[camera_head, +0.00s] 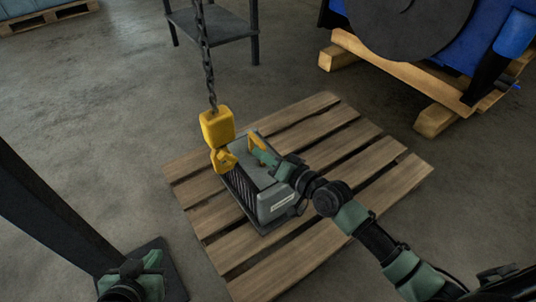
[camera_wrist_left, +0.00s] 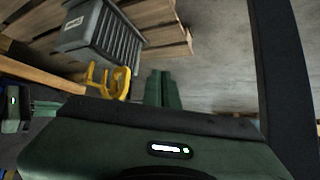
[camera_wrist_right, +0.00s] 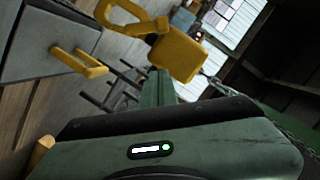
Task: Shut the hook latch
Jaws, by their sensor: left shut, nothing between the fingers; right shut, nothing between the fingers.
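The yellow crane hook (camera_head: 222,158) hangs under its yellow block (camera_head: 217,127) on a dark chain, over the left edge of a grey ribbed box (camera_head: 275,203) with a yellow handle (camera_head: 257,143). In the right wrist view the hook's curved part (camera_wrist_right: 105,14) and block (camera_wrist_right: 178,55) are large; the latch cannot be told clearly from the hook. My right gripper (camera_head: 259,153) is shut and empty, just right of the hook; its fingertips (camera_wrist_right: 158,73) appear near the block, contact unclear. My left gripper (camera_wrist_left: 161,74) is shut and empty, low at the left, away from the hook (camera_wrist_left: 108,78).
The box stands on a wooden pallet (camera_head: 330,125). A blue machine on timber blocks (camera_head: 437,120) is at the upper right, and a dark stand (camera_head: 215,25) is at the top. A dark post (camera_head: 55,210) crosses the lower left. Open concrete floor surrounds the pallet.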

